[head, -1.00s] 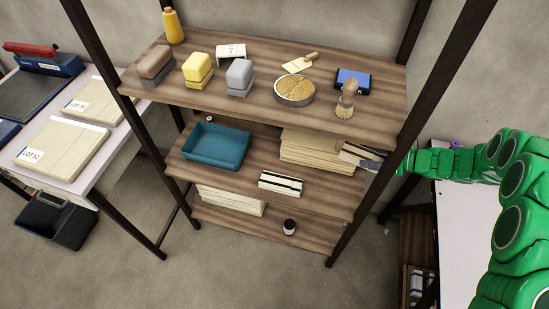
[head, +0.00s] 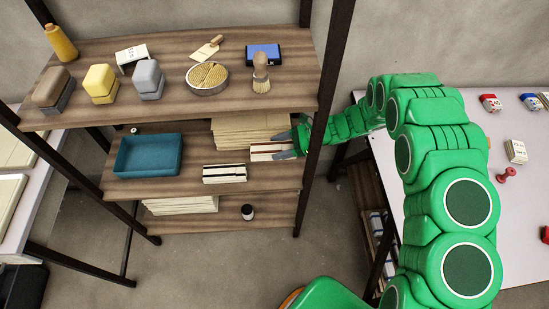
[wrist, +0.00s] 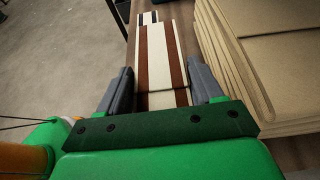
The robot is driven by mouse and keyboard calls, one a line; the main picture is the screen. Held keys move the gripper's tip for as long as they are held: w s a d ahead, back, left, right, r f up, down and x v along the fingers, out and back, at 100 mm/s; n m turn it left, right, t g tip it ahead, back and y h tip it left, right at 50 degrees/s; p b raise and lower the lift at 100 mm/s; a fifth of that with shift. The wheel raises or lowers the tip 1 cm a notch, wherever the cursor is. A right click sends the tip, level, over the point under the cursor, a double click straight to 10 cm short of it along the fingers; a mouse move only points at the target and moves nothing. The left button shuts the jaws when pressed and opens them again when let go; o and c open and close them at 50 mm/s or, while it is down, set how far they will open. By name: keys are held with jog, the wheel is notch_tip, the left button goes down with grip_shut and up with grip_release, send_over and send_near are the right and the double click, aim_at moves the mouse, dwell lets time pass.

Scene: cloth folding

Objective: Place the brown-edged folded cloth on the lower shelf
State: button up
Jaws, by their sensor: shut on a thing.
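The brown-edged folded cloth (wrist: 157,58) is cream with brown stripes and lies between my gripper's fingers (wrist: 165,88) in the wrist view. In the head view my gripper (head: 284,146) reaches in from the right at the middle board of the shelf unit (head: 190,188). It is shut on the cloth (head: 264,151), which is just right of a black-edged folded cloth (head: 225,174). The black-edged cloth also shows beyond the held one in the wrist view (wrist: 148,19). I cannot tell whether the held cloth touches the board.
A tan stack (head: 246,130) stands close beside the held cloth. A teal tray (head: 148,155) is at the left of the same board. A shelf post (head: 322,110) is right by my arm. The bottom board holds a pale stack (head: 180,205) and a dark jar (head: 247,212).

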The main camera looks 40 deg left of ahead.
aim_at(279, 165)
jog(key=shift+f, duration=4.1)
jog(key=o, duration=1.2)
jog(key=shift+f, duration=0.1)
jog(key=shift+w+d+r, duration=0.2)
jog(key=shift+w+r, duration=0.05)
jog(key=v, duration=1.1)
jog(key=shift+w+d+r, duration=0.1)
jog(key=shift+d, duration=0.05)
